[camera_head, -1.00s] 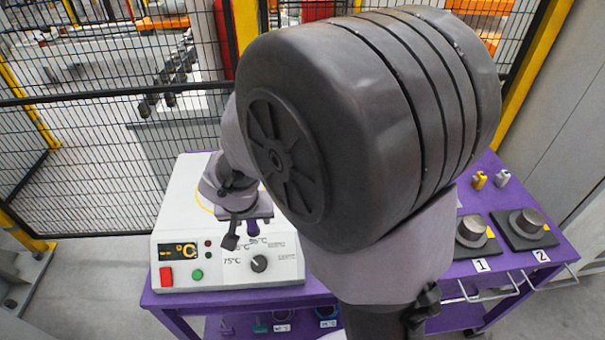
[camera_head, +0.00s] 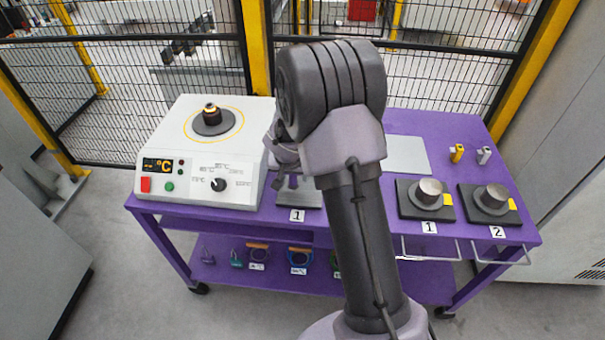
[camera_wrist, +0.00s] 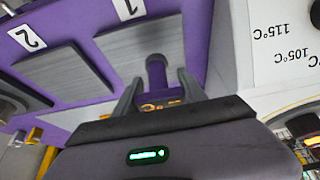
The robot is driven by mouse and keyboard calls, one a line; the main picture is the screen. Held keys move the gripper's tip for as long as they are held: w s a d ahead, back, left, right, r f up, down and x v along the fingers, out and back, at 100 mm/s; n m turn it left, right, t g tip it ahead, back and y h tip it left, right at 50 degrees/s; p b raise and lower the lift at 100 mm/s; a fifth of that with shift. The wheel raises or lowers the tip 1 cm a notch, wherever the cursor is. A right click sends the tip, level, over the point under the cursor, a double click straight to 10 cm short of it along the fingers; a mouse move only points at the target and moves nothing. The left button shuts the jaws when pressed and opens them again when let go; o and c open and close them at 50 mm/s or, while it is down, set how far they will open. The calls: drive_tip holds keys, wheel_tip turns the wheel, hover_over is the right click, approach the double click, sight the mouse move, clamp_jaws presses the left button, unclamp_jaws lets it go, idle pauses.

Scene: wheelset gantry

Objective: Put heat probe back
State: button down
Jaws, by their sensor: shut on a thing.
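In the head view my gripper (camera_head: 284,178) is at the right side of the white heater (camera_head: 235,165), over the pad (camera_head: 300,197) with tag 1. The probe is largely hidden there by my wrist.
Two dark pads (camera_head: 408,206) (camera_head: 512,214) at the right carry round metal parts. Yellow (camera_head: 457,153) and grey (camera_head: 484,156) small items stand behind. Several tools lie on the lower shelf (camera_head: 215,268).

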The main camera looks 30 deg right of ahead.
sight(301, 185)
drive_tip(key=d, duration=0.1)
drive_tip(key=w+d, duration=0.1)
drive_tip(key=d, duration=0.1)
drive_tip(key=shift+w+f, duration=0.1)
drive_tip(key=shift+w, duration=0.1)
drive_tip(key=shift+d+f+b, duration=0.15)
drive_tip(key=shift+f+b, duration=0.8)
drive_tip(key=shift+f, duration=1.05)
drive_tip(key=c, duration=0.7)
unclamp_jaws()
drive_tip(key=shift+o, duration=0.2)
